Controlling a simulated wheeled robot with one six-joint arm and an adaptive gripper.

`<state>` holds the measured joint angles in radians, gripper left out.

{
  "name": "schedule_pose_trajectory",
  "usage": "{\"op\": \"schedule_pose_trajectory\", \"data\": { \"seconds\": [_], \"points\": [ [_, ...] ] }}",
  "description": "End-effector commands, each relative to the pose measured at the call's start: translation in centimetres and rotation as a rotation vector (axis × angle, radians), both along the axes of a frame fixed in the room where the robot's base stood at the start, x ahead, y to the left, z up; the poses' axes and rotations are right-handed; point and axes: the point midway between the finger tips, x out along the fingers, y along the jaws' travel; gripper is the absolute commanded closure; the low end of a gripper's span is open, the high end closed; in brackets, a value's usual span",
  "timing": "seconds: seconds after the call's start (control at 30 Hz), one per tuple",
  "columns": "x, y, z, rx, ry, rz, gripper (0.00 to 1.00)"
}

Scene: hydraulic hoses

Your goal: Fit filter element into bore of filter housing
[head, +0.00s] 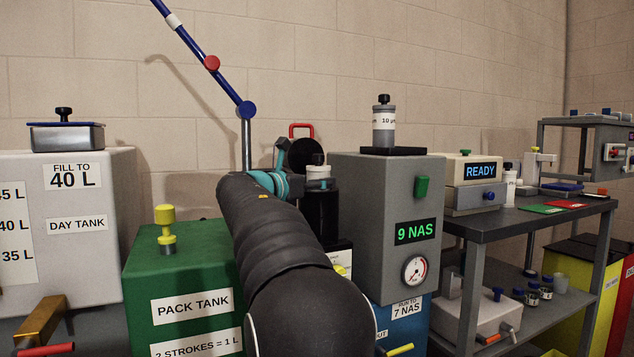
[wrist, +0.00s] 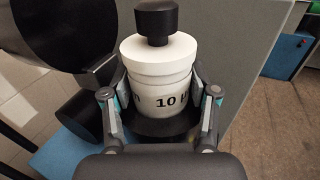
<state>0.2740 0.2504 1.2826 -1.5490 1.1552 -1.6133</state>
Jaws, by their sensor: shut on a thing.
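The filter element (wrist: 160,75) is white with a black knob and a "10 µ" label, and it stands about upright in the wrist view. My gripper (wrist: 162,92) is shut on its sides. In the head view my gripper (head: 287,172) is at the white element (head: 318,173), partly hidden by my arm. The black filter housing (head: 320,212) is right under the element. In the wrist view a black round rim (wrist: 160,127) surrounds the element's lower part. The element's bottom is hidden, so I cannot tell how deep it sits.
A black disc (head: 306,155) stands behind the element; it looks large at left in the wrist view (wrist: 65,35). A grey unit (head: 375,215) reading "9 NAS" is close at right, with another 10 µm element (head: 384,128) on top. A green pack tank (head: 185,275) is at left.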

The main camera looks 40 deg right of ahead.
Motion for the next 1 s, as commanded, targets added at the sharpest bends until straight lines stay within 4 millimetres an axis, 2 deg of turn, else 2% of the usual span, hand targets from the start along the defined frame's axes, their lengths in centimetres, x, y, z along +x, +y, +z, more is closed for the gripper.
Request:
{"op": "schedule_pose_trajectory", "data": {
  "seconds": [0.37,0.4,0.5,0.83,1.0],
  "points": [
    [0.0,0.0,-0.8,-0.001,-0.001,0.000,0.88],
    [0.0,0.0,-0.7,-0.001,-0.001,0.000,0.33],
    [0.0,0.0,-0.8,0.000,-0.001,0.000,0.11],
    [0.0,0.2,-1.0,0.003,0.000,0.000,0.11],
    [-0.1,2.2,-1.0,0.003,0.000,0.005,0.11]
  ]
}}
